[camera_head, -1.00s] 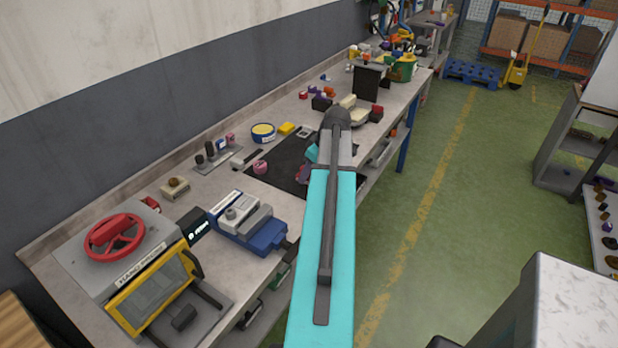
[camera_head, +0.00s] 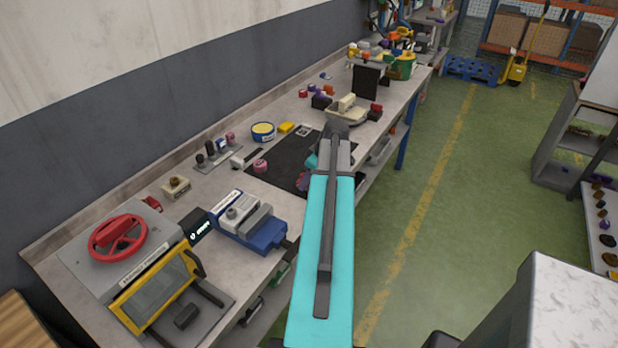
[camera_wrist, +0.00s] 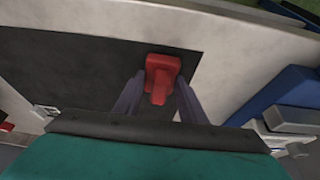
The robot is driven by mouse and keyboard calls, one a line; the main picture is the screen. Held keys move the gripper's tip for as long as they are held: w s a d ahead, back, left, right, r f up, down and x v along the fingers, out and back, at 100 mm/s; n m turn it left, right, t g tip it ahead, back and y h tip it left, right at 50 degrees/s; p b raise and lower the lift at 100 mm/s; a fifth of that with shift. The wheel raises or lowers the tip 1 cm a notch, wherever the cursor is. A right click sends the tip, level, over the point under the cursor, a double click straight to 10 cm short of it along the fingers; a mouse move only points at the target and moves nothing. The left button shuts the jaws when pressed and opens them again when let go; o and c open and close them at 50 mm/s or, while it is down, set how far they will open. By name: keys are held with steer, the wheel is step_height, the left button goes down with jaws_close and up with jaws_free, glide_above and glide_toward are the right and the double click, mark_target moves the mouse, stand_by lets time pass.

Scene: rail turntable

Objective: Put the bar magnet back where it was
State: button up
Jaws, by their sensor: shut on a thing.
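In the wrist view, my gripper (camera_wrist: 155,88) is over the black mat (camera_wrist: 85,62). Its two grey fingers are shut on a red piece, which I take to be the bar magnet (camera_wrist: 163,68). Only its red part shows, and I cannot tell whether it touches the mat.
On the bench, a blue vise (camera_head: 262,238) and a press with a red wheel (camera_head: 118,238) stand nearer. A pink roll (camera_head: 260,166) lies on the mat. A yellow-blue tin (camera_head: 263,132) and yellow block (camera_head: 286,127) stand behind it.

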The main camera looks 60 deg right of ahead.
steer(key=shift+f, duration=0.2)
steer(key=o, duration=1)
steer(key=shift+o, duration=0.2)
steer(key=shift+r, duration=0.35)
steer(key=b+v, duration=0.3)
steer(key=v, duration=0.8)
steer(key=shift+s+r+b, duration=0.2)
steer(key=shift+r+b, duration=0.1)
steer(key=shift+b, duration=0.1)
